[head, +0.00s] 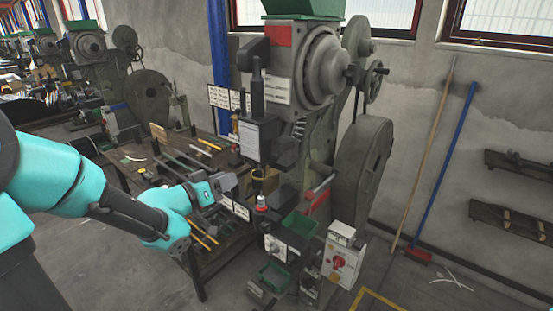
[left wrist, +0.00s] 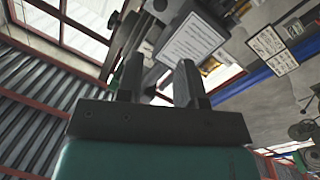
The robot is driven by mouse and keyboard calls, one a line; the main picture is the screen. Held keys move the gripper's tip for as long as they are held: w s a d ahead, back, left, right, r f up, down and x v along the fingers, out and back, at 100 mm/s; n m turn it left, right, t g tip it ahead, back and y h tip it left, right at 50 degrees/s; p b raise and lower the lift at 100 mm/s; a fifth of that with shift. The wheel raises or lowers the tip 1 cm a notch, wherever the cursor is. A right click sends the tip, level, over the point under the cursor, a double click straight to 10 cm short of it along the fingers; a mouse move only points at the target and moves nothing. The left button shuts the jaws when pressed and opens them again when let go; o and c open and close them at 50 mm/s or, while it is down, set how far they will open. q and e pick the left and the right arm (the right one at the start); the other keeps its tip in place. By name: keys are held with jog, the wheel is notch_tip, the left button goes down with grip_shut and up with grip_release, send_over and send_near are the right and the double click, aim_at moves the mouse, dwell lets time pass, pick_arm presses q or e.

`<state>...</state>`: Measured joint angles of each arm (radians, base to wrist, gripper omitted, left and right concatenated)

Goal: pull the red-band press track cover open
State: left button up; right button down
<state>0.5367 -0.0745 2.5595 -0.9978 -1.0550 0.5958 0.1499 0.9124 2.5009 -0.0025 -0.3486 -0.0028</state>
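The red-band press (head: 312,85) stands at the middle, grey-green, with a red band (head: 278,36) high on its front. I cannot make out for certain which part is its track cover. A brass-coloured part (head: 262,186) sits low at the press's working area, partly hidden behind the press's front parts. My left gripper (head: 228,183) is just left of that area, at about the same height. In the left wrist view its two fingers (left wrist: 158,85) are apart with nothing visible between them; a white label plate and press parts show beyond. My right gripper is not in view.
A workbench (head: 165,160) with bars and yellow-handled tools lies left of the press. A green bin (head: 300,223) and a control box with a red knob (head: 342,262) stand at the front. A broom (head: 418,255) leans on the wall. Floor at right is mostly clear.

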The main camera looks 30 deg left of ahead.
aim_at(273, 159)
pick_arm(q)
jog(key=x, duration=1.7)
jog(key=shift+w+f, duration=0.1)
jog(key=shift+w, duration=0.1)
grip_shut()
